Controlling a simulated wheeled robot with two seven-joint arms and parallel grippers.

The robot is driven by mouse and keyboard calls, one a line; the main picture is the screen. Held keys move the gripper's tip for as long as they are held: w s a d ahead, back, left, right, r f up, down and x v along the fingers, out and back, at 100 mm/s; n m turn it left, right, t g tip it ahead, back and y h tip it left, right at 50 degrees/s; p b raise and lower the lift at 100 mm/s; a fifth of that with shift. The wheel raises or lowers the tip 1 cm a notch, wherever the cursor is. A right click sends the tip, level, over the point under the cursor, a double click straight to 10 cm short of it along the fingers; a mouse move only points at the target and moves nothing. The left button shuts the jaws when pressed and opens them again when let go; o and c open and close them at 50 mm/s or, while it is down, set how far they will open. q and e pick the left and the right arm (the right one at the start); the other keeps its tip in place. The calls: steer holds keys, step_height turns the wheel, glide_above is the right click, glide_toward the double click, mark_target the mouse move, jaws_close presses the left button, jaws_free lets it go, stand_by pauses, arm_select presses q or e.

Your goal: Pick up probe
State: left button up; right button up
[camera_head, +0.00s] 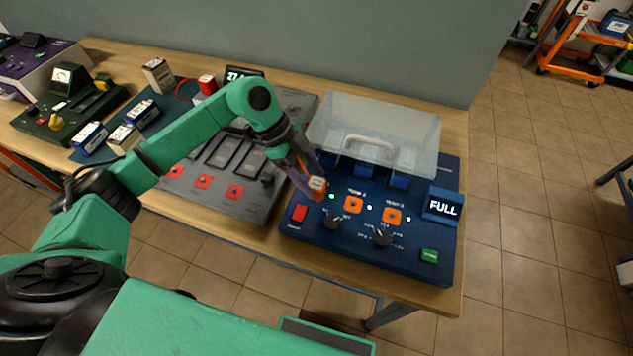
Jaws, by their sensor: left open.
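A red upright piece (207,84) with a red cable stands at the back of the table, left of a small dark display (243,72). It may be the probe, but it is too small to be sure. My left gripper (311,183) is open and points down over the upper left of the blue charger panel (300,242). An orange and white piece (317,184) shows at its fingertips. I cannot tell whether it is between the fingers or behind them. My right gripper is out of view.
The blue panel has a clear lid (400,118) with a handle, orange squares, knobs and a FULL sign (443,206). A grey panel (225,205) lies under my left arm. Several batteries (90,138) and a green meter (62,105) stand at the left.

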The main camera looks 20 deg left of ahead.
arm_select(q)
steer(key=x, duration=0.2)
steer(key=shift+d+f, duration=0.2)
steer(key=shift+f, duration=0.15)
jaws_close()
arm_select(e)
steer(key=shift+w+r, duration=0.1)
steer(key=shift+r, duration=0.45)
arm_select(q)
steer(key=shift+r, duration=0.1)
